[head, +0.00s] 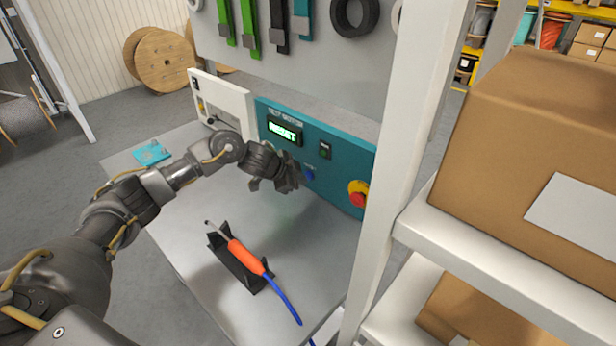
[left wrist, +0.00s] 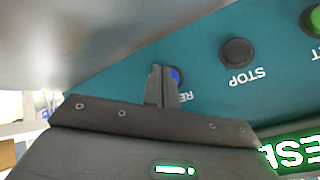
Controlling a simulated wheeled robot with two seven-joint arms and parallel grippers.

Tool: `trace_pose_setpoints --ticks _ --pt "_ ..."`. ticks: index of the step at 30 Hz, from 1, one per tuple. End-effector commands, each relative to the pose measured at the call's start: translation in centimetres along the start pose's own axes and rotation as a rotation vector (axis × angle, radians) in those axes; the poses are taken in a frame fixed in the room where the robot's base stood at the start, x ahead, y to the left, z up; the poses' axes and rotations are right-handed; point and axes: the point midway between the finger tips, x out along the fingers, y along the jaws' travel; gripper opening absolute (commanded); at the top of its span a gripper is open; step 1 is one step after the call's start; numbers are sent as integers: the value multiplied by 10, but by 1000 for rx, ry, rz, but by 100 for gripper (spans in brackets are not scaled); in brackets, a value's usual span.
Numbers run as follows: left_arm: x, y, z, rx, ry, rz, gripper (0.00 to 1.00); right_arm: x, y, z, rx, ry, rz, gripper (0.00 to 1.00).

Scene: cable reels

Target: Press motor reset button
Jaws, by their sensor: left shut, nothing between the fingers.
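The teal motor control panel (head: 345,163) stands at the back of the grey table. Its blue reset button (head: 308,173) sits low on the panel's face, right of my left gripper (head: 291,181). The gripper is shut and empty, with its tips close to the button. In the left wrist view, which is upside down, the closed fingers (left wrist: 160,87) partly cover the blue button (left wrist: 177,75) and its "RESET" label. I cannot tell whether the tips touch the button. My right gripper is not in view.
A black STOP button (left wrist: 237,52) and a green button (left wrist: 314,19) are nearby. A red emergency knob (head: 358,197) is on the panel's right. An orange-handled tool (head: 245,256) rests in a black holder. A white shelf post (head: 400,150) stands at right.

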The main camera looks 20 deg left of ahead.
Motion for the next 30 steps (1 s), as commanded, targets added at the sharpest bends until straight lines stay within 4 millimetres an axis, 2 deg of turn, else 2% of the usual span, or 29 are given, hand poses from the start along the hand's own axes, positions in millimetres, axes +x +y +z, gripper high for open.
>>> trace_pose_setpoints --ticks 30 --pt "6 -5 -5 0 1 0 0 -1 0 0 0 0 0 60"
